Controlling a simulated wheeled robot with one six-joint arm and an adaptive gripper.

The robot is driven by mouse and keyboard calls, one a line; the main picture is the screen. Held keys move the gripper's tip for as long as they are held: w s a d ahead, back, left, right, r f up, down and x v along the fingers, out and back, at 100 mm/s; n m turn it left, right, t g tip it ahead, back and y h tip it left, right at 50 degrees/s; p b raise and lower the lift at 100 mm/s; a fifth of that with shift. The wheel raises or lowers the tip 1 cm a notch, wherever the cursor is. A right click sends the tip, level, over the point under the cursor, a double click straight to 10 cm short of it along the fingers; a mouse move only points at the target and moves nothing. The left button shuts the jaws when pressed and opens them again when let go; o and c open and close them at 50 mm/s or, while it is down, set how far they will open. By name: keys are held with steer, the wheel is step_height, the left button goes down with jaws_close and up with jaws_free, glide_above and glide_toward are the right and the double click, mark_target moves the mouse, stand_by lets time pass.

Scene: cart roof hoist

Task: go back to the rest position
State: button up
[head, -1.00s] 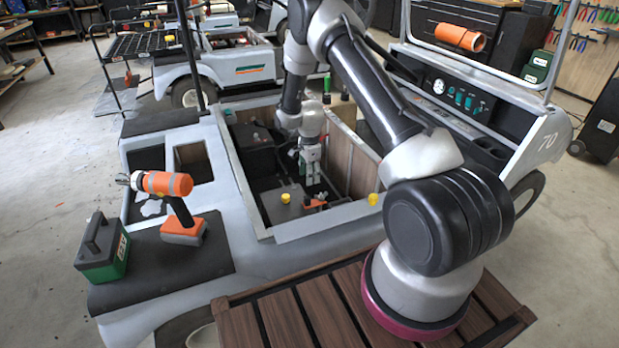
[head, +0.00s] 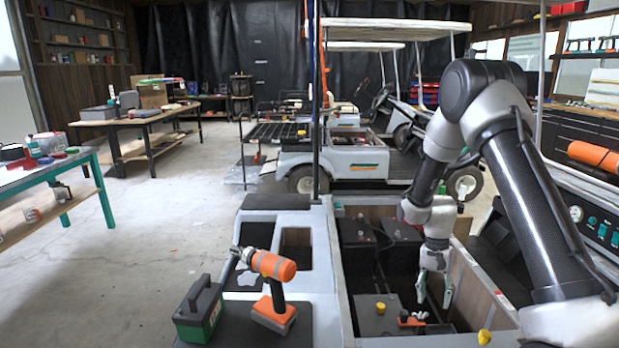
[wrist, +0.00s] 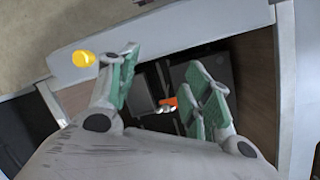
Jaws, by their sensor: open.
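My gripper (head: 434,290) hangs over the open battery bay of the grey cart, fingers pointing down, apart and empty. In the wrist view my gripper (wrist: 162,95) shows its two green-padded fingers spread, with nothing between them. Below lies an orange-handled item (head: 411,319), which also shows in the wrist view (wrist: 169,103). Dark batteries (head: 357,232) stand in the bay. The bay's near corner carries a yellow cap (head: 484,337), and another yellow knob (head: 380,308) sits on a battery inside.
An orange drill (head: 272,288) and a green-and-black box (head: 199,311) stand on the cart's left deck. An orange roll (head: 594,155) lies at the right. More carts (head: 333,165) and workbenches (head: 140,125) stand behind.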

steer(key=s+r+n+t, duration=0.2)
steer(key=s+r, duration=0.6)
steer(key=r, duration=0.3)
steer(key=s+r+n+t, duration=0.2)
steer(key=s+r+t, duration=0.1)
steer(key=s+r, duration=0.6)
steer(key=s+d+r+n+t, duration=0.1)
steer(key=s+r+n+t, duration=0.1)
steer(key=s+r, duration=0.6)
step_height(320, 180, up, 7)
steer(key=shift+s+f+n+t, duration=0.1)
steer(key=shift+s+n+t, duration=0.15)
steer(key=shift+n+t, duration=0.2)
